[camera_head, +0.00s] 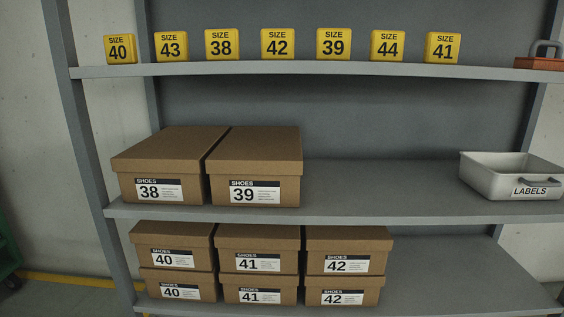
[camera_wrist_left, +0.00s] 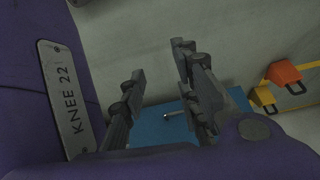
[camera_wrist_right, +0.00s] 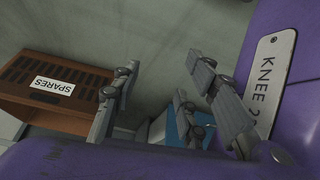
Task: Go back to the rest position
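My left gripper (camera_wrist_left: 158,66) shows in the left wrist view with its fingers apart and nothing between them. My right gripper (camera_wrist_right: 162,68) shows in the right wrist view, also with its fingers apart and empty. Both hang beside my own purple body, with a KNEE plate close by in each wrist view. Neither gripper nor arm appears in the head view, and neither gripper touches anything that I can see.
A grey shelf rack (camera_head: 400,208) stands ahead with brown shoe boxes (camera_head: 255,160), yellow size signs (camera_head: 278,44) and a grey LABELS bin (camera_head: 480,178). A brown SPARES crate (camera_wrist_right: 50,95) lies beyond my right gripper. A blue surface (camera_wrist_left: 155,122) shows beyond my left gripper.

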